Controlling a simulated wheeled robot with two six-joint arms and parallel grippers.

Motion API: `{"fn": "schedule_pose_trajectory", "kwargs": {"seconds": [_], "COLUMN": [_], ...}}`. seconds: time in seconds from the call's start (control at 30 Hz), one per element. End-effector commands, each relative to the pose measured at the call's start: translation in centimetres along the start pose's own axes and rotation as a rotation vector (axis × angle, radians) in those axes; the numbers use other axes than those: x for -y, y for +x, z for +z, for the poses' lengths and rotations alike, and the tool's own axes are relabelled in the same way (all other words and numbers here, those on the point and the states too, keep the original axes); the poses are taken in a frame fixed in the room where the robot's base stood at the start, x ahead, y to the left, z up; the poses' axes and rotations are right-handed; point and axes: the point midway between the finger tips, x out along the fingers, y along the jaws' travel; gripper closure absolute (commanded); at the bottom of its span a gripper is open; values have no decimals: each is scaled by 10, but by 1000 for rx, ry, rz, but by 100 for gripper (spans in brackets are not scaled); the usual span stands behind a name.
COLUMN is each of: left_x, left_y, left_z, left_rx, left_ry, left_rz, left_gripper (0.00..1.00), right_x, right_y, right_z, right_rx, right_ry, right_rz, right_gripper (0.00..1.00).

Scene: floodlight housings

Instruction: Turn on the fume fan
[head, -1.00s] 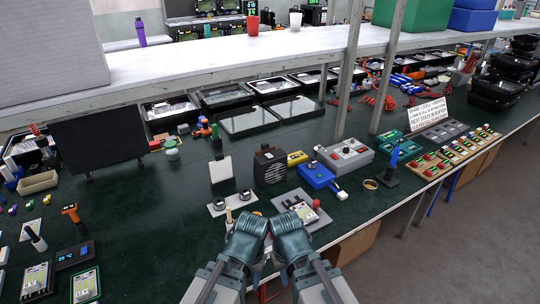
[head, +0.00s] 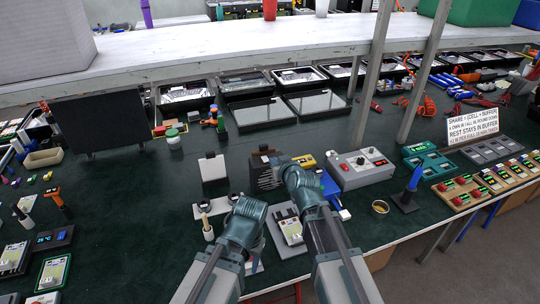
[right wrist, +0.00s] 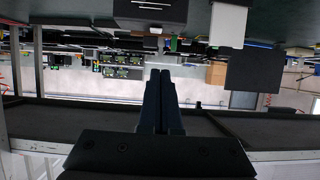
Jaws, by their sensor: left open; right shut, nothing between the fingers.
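The likely fume fan is a small black box with a slatted front (head: 258,178) on the green bench, near the middle of the head view. A small light-coloured part shows on its top. In the right wrist view, which is upside down, a black box (right wrist: 150,12) that looks like it hangs at the top edge, just beyond the fingertips. My right gripper (head: 286,166) is shut and empty, at the box's right side and overlapping it in the head view; contact cannot be told. My left gripper (head: 247,208) is open, lower and nearer, apart from the box.
A white block (head: 213,170) stands left of the fan. A yellow device (head: 306,160), a blue box (head: 329,188) and a grey control box (head: 358,168) stand right. A grey plate (head: 286,226) lies in front. Shelf posts (head: 372,75) rise behind.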

Motion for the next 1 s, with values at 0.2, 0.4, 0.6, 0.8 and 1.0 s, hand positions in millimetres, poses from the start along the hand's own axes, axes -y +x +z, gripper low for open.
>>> {"fn": "schedule_pose_trajectory", "kwargs": {"seconds": [0.2,0.4,0.6,0.8,1.0], "left_x": [0,0,0,-1,-2], "left_y": [1,1,2,10,23], "left_z": [0,0,0,0,-1], "left_rx": [0,0,0,0,0], "left_ry": [0,0,0,0,0], "left_rz": [0,0,0,0,0], "left_gripper": [50,50,50,50,50], "right_x": [-7,-7,-7,-7,-8], "right_y": [2,2,6,25,60], "right_z": [-10,-10,-9,-9,-10], "right_rx": [-44,-43,-42,-41,-41], "right_ry": [3,3,3,2,2], "right_rz": [18,17,16,16,15], "right_gripper": [100,100,100,100,100]}}
